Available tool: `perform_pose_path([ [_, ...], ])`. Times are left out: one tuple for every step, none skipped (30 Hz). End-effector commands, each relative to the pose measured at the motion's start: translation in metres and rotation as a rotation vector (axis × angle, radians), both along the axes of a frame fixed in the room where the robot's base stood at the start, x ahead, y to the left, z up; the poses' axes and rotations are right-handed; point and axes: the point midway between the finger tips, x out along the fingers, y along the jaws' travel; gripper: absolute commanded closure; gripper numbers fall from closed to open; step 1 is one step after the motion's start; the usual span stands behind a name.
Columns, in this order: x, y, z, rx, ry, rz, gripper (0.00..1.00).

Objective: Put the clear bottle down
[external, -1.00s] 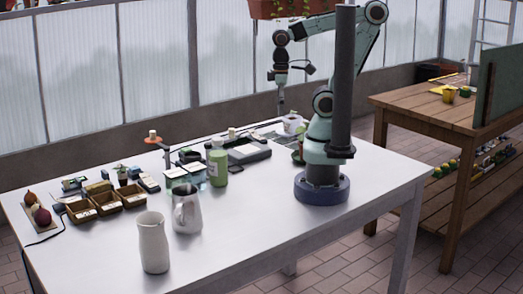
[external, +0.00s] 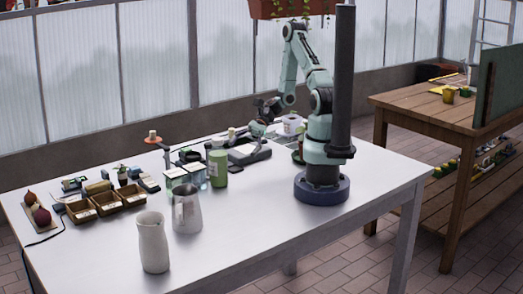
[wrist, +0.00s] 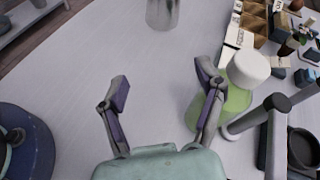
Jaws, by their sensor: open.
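A green, see-through-looking bottle with a white cap (external: 218,168) stands upright on the white table, behind the metal pitcher. It is the only bottle I can pick out, and I cannot tell whether it is the clear bottle. In the wrist view the bottle (wrist: 238,100) is at the right, partly hidden behind my right finger; contact cannot be told. My gripper (wrist: 163,85) is open, with only bare table visible between its fingers. In the external view my gripper (external: 262,124) is low over the far side of the table, right of the bottle.
A metal pitcher (external: 187,213) and a pale vase (external: 153,245) stand at the front. Glass jars (external: 196,175) are left of the bottle. Small wooden boxes (external: 107,203) lie at the left. A grey device (external: 247,153) is behind the bottle. The table's right front is clear.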

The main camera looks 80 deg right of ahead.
Motion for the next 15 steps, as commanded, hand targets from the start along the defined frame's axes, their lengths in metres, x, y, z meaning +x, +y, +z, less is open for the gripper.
perform_pose_path([
  [0.006,-0.008,-0.004,0.107,0.018,-0.124,0.31],
  [0.01,-0.013,-0.004,0.161,0.024,-0.189,0.31],
  [0.014,-0.02,-0.005,0.229,0.031,-0.269,0.31],
  [0.017,-0.026,-0.005,0.277,0.034,-0.323,0.31],
  [0.02,-0.031,-0.006,0.322,0.037,-0.374,0.31],
  [0.022,-0.037,-0.006,0.378,0.041,-0.433,0.31],
  [0.024,-0.042,-0.006,0.414,0.041,-0.472,0.31],
  [0.025,-0.045,-0.007,0.444,0.043,-0.504,0.31],
  [0.026,-0.05,-0.007,0.475,0.043,-0.537,0.31],
  [0.027,-0.052,-0.007,0.491,0.043,-0.554,0.31],
  [0.028,-0.053,-0.007,0.504,0.043,-0.565,0.31],
  [0.03,-0.053,-0.007,0.515,0.042,-0.575,0.31],
  [0.032,-0.053,-0.007,0.519,0.042,-0.58,0.31],
  [0.034,-0.051,-0.006,0.522,0.042,-0.582,0.31],
  [0.038,-0.048,-0.006,0.523,0.043,-0.581,0.31],
])
